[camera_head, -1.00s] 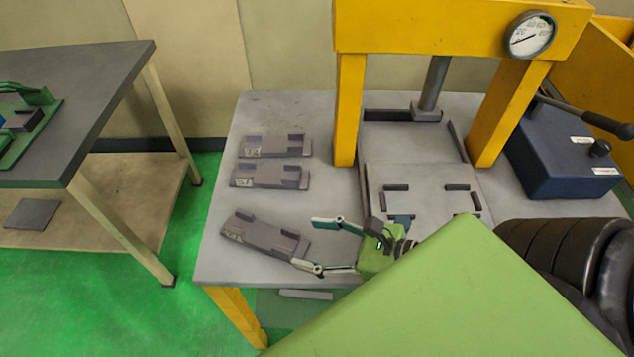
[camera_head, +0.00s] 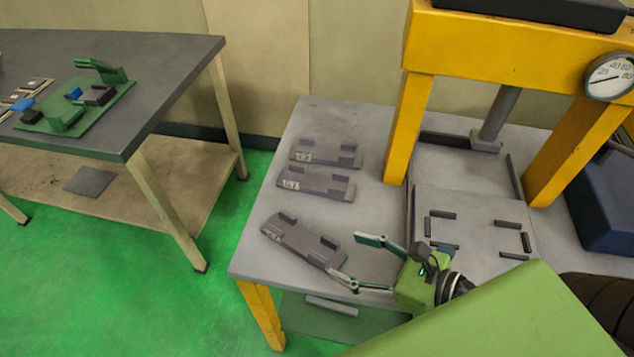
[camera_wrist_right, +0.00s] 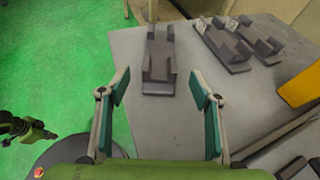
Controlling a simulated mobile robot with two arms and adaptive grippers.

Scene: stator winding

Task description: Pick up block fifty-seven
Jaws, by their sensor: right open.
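Three dark grey slotted blocks lie in a column on the left of the grey press table: far block (camera_head: 326,152), middle block (camera_head: 316,183) and near block (camera_head: 303,239). Each bears a pale number label; the middle one seems to read 57, but the digits are too small to be sure. My right gripper (camera_head: 345,256) is open and empty, its fingertips by the right end of the near block. In the right wrist view, that block (camera_wrist_right: 159,62) lies ahead, between the open fingers (camera_wrist_right: 160,82). A dark green part at lower left there may be my left gripper.
The yellow press (camera_head: 520,45) with its gauge stands behind right on the table (camera_head: 395,215). A blue box (camera_head: 605,205) is at the right. A second table (camera_head: 165,75) with a green fixture (camera_head: 75,110) stands left, across a green floor gap.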

